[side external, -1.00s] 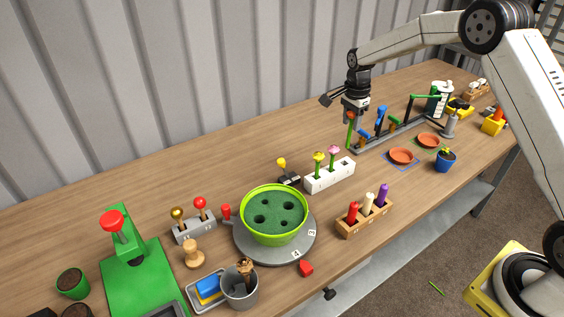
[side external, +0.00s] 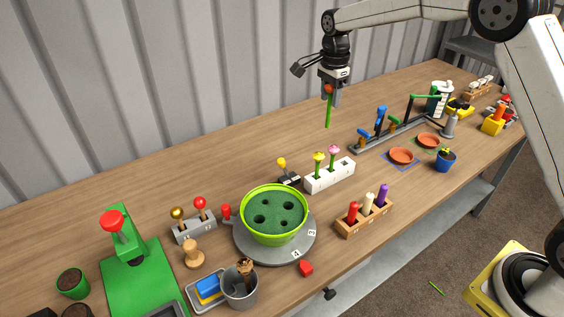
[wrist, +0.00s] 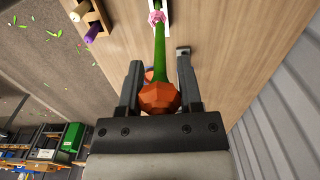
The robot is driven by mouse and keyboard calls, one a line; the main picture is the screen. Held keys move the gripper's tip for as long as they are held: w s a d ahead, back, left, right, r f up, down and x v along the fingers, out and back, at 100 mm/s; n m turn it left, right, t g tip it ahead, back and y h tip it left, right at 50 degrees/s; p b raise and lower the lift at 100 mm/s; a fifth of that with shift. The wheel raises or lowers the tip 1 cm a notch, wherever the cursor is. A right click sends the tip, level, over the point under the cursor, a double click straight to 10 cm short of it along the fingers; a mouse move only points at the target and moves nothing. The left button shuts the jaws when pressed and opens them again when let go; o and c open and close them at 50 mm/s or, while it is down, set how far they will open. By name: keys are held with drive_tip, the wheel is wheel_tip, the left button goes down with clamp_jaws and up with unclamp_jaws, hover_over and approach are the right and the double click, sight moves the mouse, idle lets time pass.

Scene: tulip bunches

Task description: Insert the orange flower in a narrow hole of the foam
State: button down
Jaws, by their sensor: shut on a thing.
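My gripper (side external: 331,88) is shut on the orange flower (side external: 328,90) and holds it in the air above the table, behind the white block. The flower's green stem (side external: 328,112) hangs down, nearly upright. In the wrist view the orange head (wrist: 159,97) sits between the two fingers, with the stem running away from the camera. The green foam (side external: 276,212) with several dark holes of differing size fills a lime-green bowl (side external: 247,225) on a grey turntable (side external: 305,243), lower left of my gripper.
A white block (side external: 322,183) holds a yellow and a pink flower between my gripper and the bowl. A yellow-knobbed lever (side external: 282,164) stands beside the bowl. A wooden rack (side external: 367,222) with coloured pegs is to the right.

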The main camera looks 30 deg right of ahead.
drive_tip(key=s+a, duration=0.2)
drive_tip(key=a, duration=0.9)
drive_tip(key=s+a, duration=0.2)
drive_tip(key=a, duration=0.9)
drive_tip(key=shift+w+f, duration=0.1)
drive_tip(key=shift+f, duration=2.45)
drive_tip(key=shift+f, duration=0.15)
drive_tip(key=shift+f, duration=2.75)
drive_tip(key=shift+f, duration=2.35)
drive_tip(key=shift+c, duration=0.9)
unclamp_jaws()
